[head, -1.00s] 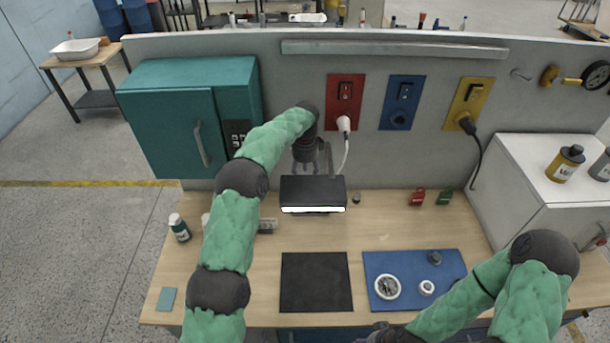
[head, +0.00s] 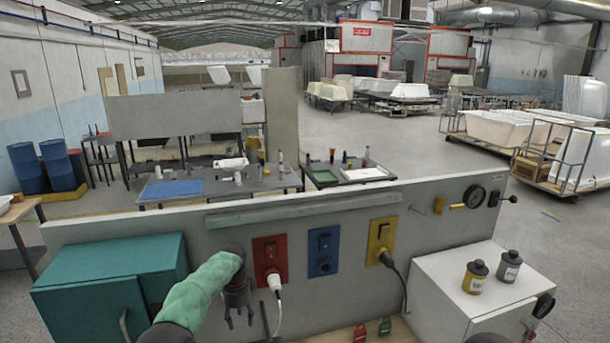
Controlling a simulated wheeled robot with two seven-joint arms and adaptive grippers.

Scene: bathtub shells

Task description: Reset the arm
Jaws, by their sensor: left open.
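My left arm comes in at the bottom, and its dark gripper (head: 240,318) hangs in front of the grey panel (head: 350,210), left of the white plug (head: 274,283) in the red socket plate (head: 270,257). Its fingers point down and are apart, with nothing seen between them. The bench area below the gripper is cut off by the picture's lower edge. My right gripper is outside the picture.
A teal cabinet (head: 110,285) stands left of my arm. Blue (head: 323,248) and yellow (head: 381,240) socket plates are on the panel; a black cable hangs from the yellow one. A white cabinet (head: 470,285) at right bears two bottles. Bathtub shells (head: 500,128) stand far behind.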

